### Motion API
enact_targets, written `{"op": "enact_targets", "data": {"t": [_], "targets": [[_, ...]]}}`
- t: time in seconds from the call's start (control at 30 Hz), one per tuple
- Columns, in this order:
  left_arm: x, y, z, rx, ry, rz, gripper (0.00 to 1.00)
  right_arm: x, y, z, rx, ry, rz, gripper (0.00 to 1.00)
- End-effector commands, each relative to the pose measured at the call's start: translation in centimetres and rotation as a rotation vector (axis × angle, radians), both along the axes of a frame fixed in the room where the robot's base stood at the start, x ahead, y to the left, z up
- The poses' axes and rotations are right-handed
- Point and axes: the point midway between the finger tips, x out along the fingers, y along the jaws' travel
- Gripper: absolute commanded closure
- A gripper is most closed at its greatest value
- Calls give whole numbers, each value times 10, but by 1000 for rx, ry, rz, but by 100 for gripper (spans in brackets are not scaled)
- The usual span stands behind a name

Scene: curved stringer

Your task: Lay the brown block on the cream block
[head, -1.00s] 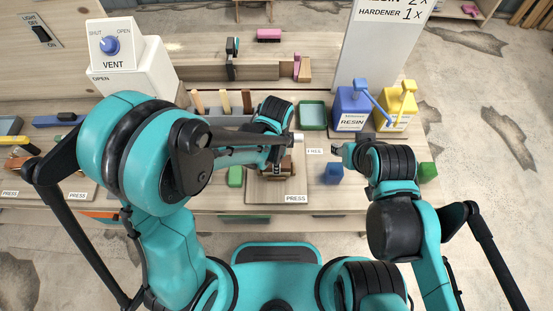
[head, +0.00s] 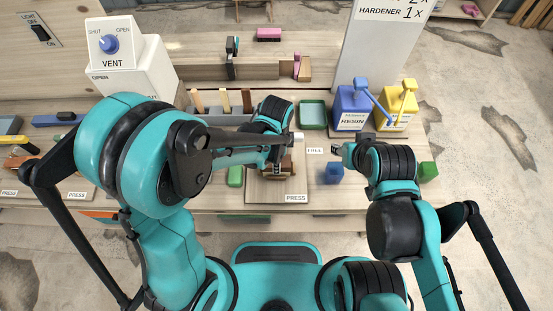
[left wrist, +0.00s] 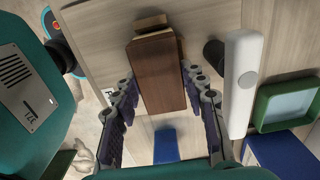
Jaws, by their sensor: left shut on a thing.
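My left gripper (left wrist: 160,80) is shut on a long brown block (left wrist: 158,62), with one finger along each side of it. In the head view the brown block (head: 287,168) is over the wooden press board (head: 263,190), partly hidden by my left arm. A small tan-brown piece (left wrist: 151,22) shows just past the block's far end in the left wrist view. I cannot pick out the cream block for sure; anything under the brown block is hidden. My right gripper (head: 338,149) is to the right of the press board, and its fingers are too small to read.
A white bar (left wrist: 241,85) stands close beside the held block. A blue block (head: 333,173) and a green block (head: 236,176) flank the press board. A green tray (head: 313,114), the blue resin dispenser (head: 351,108) and the yellow dispenser (head: 398,104) are behind.

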Motion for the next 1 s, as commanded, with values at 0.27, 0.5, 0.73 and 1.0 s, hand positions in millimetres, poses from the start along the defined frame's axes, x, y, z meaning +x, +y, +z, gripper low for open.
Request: {"op": "enact_targets", "data": {"t": [0.27, 0.5, 0.73, 1.0], "targets": [[0, 0, -2, 0, 0, 0, 87, 0, 0, -2, 0, 0, 0, 60], [0, 0, -5, 0, 0, 0, 87, 0, 0, -5, 0, 0, 0, 60], [0, 0, -7, 0, 0, 0, 87, 0, 0, -7, 0, 0, 0, 60], [0, 0, -6, 0, 0, 0, 34, 0, 0, -7, 0, 0, 0, 60]]}}
